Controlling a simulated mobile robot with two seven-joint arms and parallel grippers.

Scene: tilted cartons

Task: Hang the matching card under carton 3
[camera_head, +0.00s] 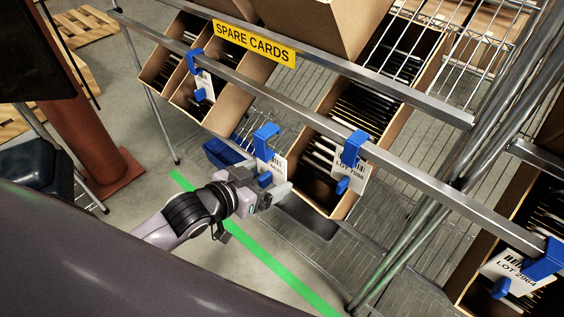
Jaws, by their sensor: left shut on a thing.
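My left gripper (276,190) is at the lower part of a white card (276,163) and is shut on it; the exact grip is partly hidden. Three other cards hang on the rail by blue hooks: one at the left (205,86), one reading LOT with an unclear number (350,176), and one at the right reading LOT 2964 (517,274). No carton number is readable, so I cannot tell which is carton 3. My right gripper is not in view.
A metal rail (418,185) runs diagonally across the rack. Tilted open cartons (340,204) stand behind the rail. A blue bin (222,153) is behind my gripper. A rack post (420,228) stands at the right.

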